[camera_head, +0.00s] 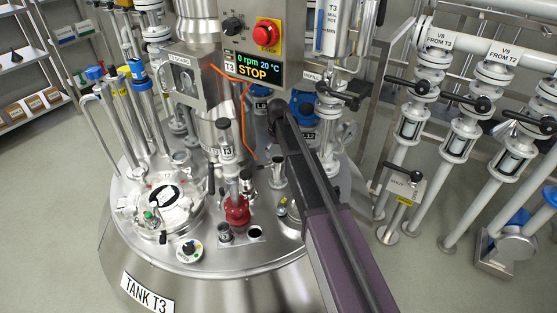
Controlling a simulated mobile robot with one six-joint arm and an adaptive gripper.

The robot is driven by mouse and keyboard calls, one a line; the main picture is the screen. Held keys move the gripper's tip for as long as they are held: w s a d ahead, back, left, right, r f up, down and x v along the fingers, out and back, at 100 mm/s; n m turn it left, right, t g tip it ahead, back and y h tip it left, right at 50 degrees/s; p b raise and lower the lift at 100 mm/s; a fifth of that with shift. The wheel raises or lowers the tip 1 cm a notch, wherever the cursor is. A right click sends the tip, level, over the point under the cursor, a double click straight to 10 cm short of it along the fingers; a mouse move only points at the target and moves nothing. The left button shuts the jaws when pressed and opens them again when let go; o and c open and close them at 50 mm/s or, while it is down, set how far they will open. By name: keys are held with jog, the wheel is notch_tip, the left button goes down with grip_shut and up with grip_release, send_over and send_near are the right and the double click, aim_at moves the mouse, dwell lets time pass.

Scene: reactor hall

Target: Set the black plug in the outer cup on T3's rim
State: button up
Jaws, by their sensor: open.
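Tank T3 (150,262) stands at the centre left, its steel top crowded with fittings. On the near part of its rim is a pale plate with two round cups. A dark, plug-like piece (225,232) stands at the left cup, but its exact seating is too small to tell. The right cup (255,232) shows a dark, empty-looking hole. My arm reaches in from the lower right, and my gripper (279,116) is at its dark far end, above the tank top and apart from the cups. Its fingers are hard to make out.
A red fitting (237,210) stands just behind the cups, and a small dial (190,251) sits to their left. The T3 display (258,70) and red stop button (267,34) are behind. Valves and pipes (462,135) crowd the right. Open floor lies left.

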aim_at(278, 159)
jog(key=shift+w+f+b, duration=0.15)
jog(key=shift+f+b, duration=0.4)
jog(key=shift+f, duration=0.05)
jog(key=shift+f+b, duration=1.25)
jog(key=r+p, duration=0.5)
jog(key=shift+a+r, duration=0.2)
